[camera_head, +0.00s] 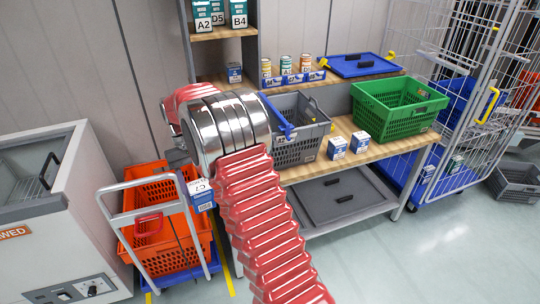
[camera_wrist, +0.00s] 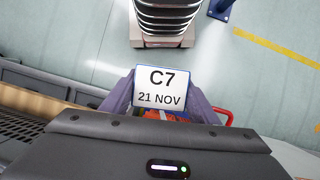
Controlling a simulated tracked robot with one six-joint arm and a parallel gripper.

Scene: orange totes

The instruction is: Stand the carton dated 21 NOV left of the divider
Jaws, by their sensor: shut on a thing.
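A white and blue carton (camera_wrist: 159,86) reads "C7" and "21 NOV" in the wrist view. My gripper (camera_wrist: 162,108) is shut on it, with one grey finger on each side. In the head view the same carton (camera_head: 201,196) hangs beside the right rim of an orange tote (camera_head: 203,240), seemingly above or near that rim; the exact height is unclear. My arm hides much of the gripper there. Orange shows just below the carton in the wrist view. I cannot make out a divider for certain.
The orange totes stand on a blue trolley with a pale handle (camera_head: 107,207), beside a white freezer (camera_head: 50,240). Two similar cartons (camera_head: 337,148) stand on the wooden shelf near a grey basket (camera_head: 297,155) and a green basket (camera_head: 396,122). A wire cage (camera_head: 470,110) is at right.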

